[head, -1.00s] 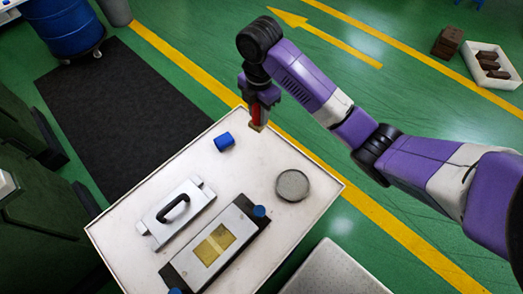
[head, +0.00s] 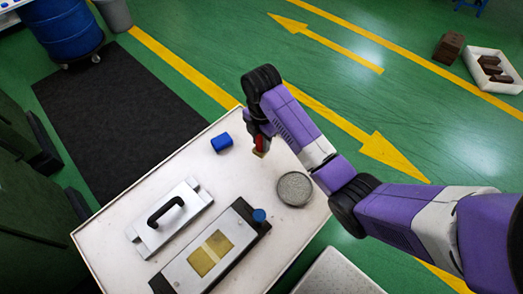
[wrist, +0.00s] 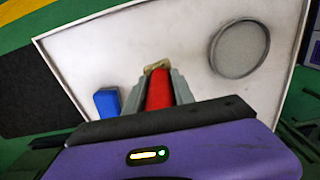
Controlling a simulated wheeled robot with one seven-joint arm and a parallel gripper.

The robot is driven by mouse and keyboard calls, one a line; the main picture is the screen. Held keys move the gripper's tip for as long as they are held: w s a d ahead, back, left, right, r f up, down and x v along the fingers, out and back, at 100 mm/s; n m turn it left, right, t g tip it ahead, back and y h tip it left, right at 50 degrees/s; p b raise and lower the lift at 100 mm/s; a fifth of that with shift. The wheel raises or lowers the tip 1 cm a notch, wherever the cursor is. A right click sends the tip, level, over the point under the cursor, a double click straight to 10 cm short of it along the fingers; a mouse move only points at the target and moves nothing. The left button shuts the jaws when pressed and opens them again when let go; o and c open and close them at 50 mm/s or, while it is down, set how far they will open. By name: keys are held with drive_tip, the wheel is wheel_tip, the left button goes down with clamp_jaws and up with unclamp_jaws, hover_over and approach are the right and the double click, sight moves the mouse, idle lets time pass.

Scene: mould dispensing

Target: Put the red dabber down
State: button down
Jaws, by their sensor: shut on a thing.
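The red dabber (wrist: 158,90) is between the grey fingers of my gripper (wrist: 158,78) in the wrist view, with its tan tip pointing away from the gripper. In the head view the dabber (head: 261,144) hangs tip down at the end of my arm, over the far right part of the white table (head: 115,205). My gripper (head: 260,132) is shut on it. I cannot tell how far the tip is above the table top.
A blue block (head: 221,142) lies left of the dabber, and a round grey dish (head: 294,188) stands to its right. Nearer are a plate with a black handle (head: 168,218) and a mould with gold cavities (head: 208,255).

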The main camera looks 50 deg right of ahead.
sight(261, 150)
drive_tip(key=shift+f+p, duration=0.55)
drive_tip(key=shift+f, duration=1.75)
drive_tip(key=shift+f, duration=0.25)
drive_tip(key=c, duration=1.1)
unclamp_jaws()
drive_tip(key=shift+o, duration=0.2)
drive_tip(key=shift+f+b, duration=0.1)
drive_tip(key=shift+b, duration=0.55)
drive_tip(key=r, duration=0.8)
drive_tip(key=shift+w+a+r+b, duration=0.1)
drive_tip(key=shift+a+b, duration=0.15)
drive_tip(key=shift+b, duration=0.1)
